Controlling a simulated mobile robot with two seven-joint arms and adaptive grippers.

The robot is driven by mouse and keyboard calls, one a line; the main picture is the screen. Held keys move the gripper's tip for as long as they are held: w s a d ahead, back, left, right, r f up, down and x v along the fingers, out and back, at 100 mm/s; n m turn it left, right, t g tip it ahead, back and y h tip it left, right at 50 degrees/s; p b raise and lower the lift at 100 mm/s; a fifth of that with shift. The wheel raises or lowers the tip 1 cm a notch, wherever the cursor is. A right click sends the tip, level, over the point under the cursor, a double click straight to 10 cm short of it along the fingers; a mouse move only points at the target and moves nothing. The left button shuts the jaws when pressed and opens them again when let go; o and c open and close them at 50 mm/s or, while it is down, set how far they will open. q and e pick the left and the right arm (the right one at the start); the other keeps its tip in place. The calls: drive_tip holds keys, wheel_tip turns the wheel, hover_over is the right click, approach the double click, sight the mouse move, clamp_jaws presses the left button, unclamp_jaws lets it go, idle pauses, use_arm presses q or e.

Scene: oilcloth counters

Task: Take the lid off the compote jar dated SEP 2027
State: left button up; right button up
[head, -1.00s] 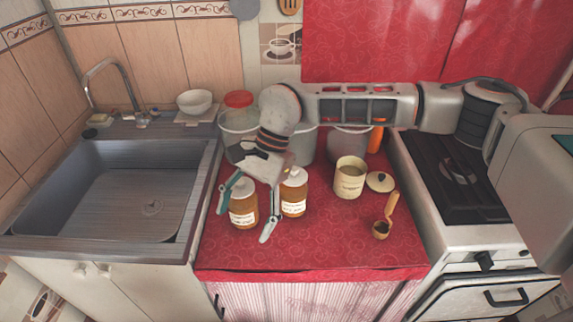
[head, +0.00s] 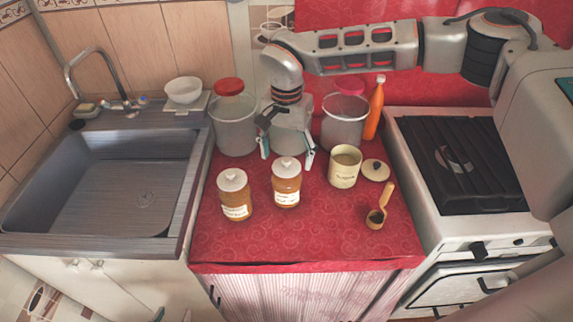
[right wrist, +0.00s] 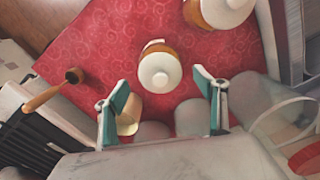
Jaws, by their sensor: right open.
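Two amber glass jars with off-white lids and white labels stand upright on the red counter; the left jar (head: 235,195) and the right jar (head: 286,184) both have their lids on. The label print is too small to read, so I cannot tell which is SEP 2027. My right gripper (head: 287,155) is open and empty, pointing down at the right jar's lid (head: 287,166), just behind it. In the right wrist view the right jar's lid (right wrist: 160,72) lies ahead between the spread fingers (right wrist: 160,91), and the left jar (right wrist: 222,10) is at the top edge.
A cream canister (head: 344,168), its loose lid (head: 375,170) and a wooden scoop (head: 381,208) are on the right. Clear bins (head: 235,128) and an orange bottle (head: 374,112) stand behind. The sink is left, the stove right. The counter's front is clear.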

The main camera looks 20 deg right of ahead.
sight(286, 160)
drive_tip(key=shift+f, duration=0.8)
drive_tip(key=c, duration=0.9)
drive_tip(key=shift+c, duration=0.2)
drive_tip(key=shift+r, duration=0.1)
wheel_tip(286, 160, up, 20)
drive_tip(key=shift+f, duration=0.2)
